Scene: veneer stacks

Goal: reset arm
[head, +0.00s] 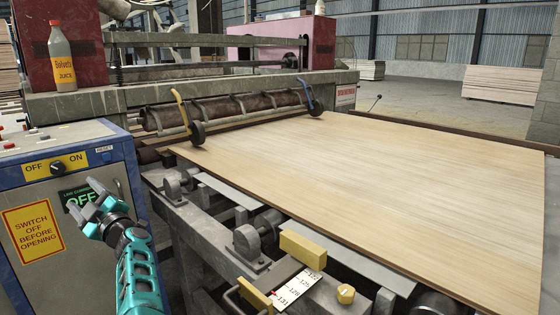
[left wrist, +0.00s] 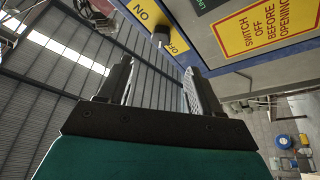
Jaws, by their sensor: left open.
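My left gripper (head: 94,208) is open and empty, in front of the blue and grey control cabinet (head: 138,190). My right gripper is in neither view.
A large veneer sheet (head: 390,165) lies on the machine bed right of my arm. A juice bottle (head: 62,58) stands on the machine's ledge at upper left. A yellow block (head: 303,249) and numbered scale (head: 298,289) sit at the bed's front edge. Veneer stacks (head: 505,85) stand far back.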

